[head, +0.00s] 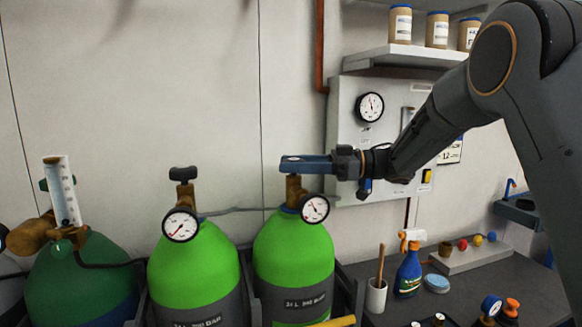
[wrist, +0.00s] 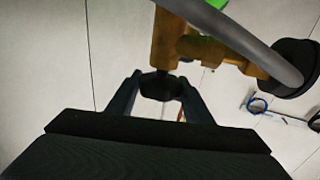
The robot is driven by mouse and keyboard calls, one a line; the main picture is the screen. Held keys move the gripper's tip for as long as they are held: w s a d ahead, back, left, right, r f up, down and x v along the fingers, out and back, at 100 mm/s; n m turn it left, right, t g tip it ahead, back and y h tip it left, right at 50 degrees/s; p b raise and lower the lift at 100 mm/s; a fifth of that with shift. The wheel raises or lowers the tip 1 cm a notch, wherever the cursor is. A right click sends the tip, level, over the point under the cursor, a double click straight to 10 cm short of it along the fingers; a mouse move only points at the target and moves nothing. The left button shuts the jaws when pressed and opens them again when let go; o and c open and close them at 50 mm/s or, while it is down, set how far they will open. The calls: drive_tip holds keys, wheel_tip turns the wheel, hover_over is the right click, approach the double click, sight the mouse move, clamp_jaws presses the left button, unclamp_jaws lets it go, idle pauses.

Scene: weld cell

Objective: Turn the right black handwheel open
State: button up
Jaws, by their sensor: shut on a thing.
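The right bright green cylinder (head: 293,255) has a brass valve (head: 293,188) on top with a round white gauge (head: 315,208) beside it. My gripper (head: 302,163) reaches in level from the right, at the top of this valve. Its fingers hide the right black handwheel in the head view. In the wrist view the black handwheel (wrist: 161,86) sits between the two fingers, at the end of the brass valve (wrist: 165,48). My gripper is shut on it. How far the wheel is turned cannot be told.
A second bright green cylinder (head: 194,275) with its own black handwheel (head: 183,173) stands to the left. A dark green cylinder (head: 80,280) with a flow tube is further left. A grey panel (head: 345,120) is behind my gripper. A bench with a spray bottle (head: 409,270) lies right.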

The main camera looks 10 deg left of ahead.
drive_tip(key=shift+s+n+g, duration=0.15)
drive_tip(key=shift+n+g, duration=0.25)
drive_tip(key=shift+g, duration=0.2)
drive_tip(key=o, duration=1)
drive_tip(key=shift+s+a, duration=0.1)
drive_tip(key=shift+a, duration=0.05)
drive_tip(key=shift+o, duration=0.2)
drive_tip(key=shift+d, duration=0.25)
drive_tip(key=shift+w+d, duration=0.3)
drive_tip(key=b+v, duration=0.3)
drive_tip(key=v, duration=0.4)
drive_tip(key=shift+r, duration=0.15)
drive_tip(key=shift+s, duration=0.1)
